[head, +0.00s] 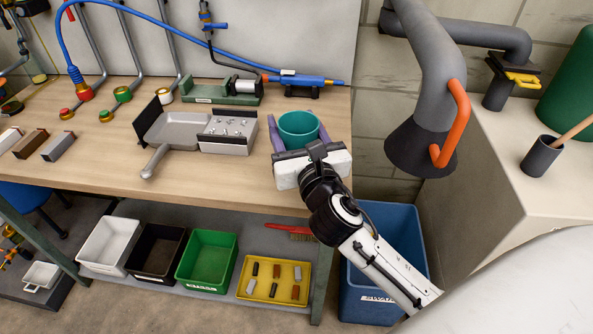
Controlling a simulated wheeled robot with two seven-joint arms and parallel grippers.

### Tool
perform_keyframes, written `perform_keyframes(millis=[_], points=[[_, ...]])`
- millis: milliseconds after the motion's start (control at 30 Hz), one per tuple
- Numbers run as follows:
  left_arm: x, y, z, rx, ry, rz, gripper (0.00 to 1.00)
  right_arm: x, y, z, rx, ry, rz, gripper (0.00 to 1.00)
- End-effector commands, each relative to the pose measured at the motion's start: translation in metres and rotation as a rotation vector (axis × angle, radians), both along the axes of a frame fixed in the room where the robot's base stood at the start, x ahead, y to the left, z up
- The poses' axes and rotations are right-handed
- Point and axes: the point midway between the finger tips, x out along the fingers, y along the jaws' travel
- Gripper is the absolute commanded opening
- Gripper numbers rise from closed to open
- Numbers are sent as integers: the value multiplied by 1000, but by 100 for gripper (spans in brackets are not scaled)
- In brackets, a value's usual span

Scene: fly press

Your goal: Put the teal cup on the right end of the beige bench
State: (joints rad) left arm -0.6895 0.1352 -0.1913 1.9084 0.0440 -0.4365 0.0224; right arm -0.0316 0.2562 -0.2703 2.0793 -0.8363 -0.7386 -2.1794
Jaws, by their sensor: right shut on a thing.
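The teal cup (299,123) is near the right end of the beige bench (221,174), which has a wood-like top. My right gripper (300,132) reaches in from the lower right, with one purple-grey finger on each side of the cup, and is shut on it. The cup looks upright. Its lower part is hidden behind the white gripper body, so I cannot tell whether its base touches the bench top. My left gripper is not in view.
A grey dustpan-like tray (180,131) and a parts box (228,131) lie left of the cup. A blue tool (300,80) is behind it. A grey extraction hood (420,145) hangs to the right, above a blue bin (382,295). A pale counter (500,165) stands further right.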

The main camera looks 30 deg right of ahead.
Motion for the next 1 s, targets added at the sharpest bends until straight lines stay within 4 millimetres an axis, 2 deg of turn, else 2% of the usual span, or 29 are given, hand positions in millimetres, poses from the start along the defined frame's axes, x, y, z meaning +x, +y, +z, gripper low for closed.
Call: perform_keyframes(millis=[33,100,200,367,600,1000], points=[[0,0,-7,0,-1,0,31,-1,0,-17,1,6,-2,29],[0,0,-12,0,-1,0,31,-1,-1,-30,0,5,-3,29],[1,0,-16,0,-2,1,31,-1,0,-42,1,4,-1,29],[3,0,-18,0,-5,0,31,-1,0,-51,0,1,-1,29],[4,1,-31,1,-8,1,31,-1,0,-83,1,4,-1,29],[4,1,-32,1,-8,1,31,-1,0,-88,-1,1,1,29]])
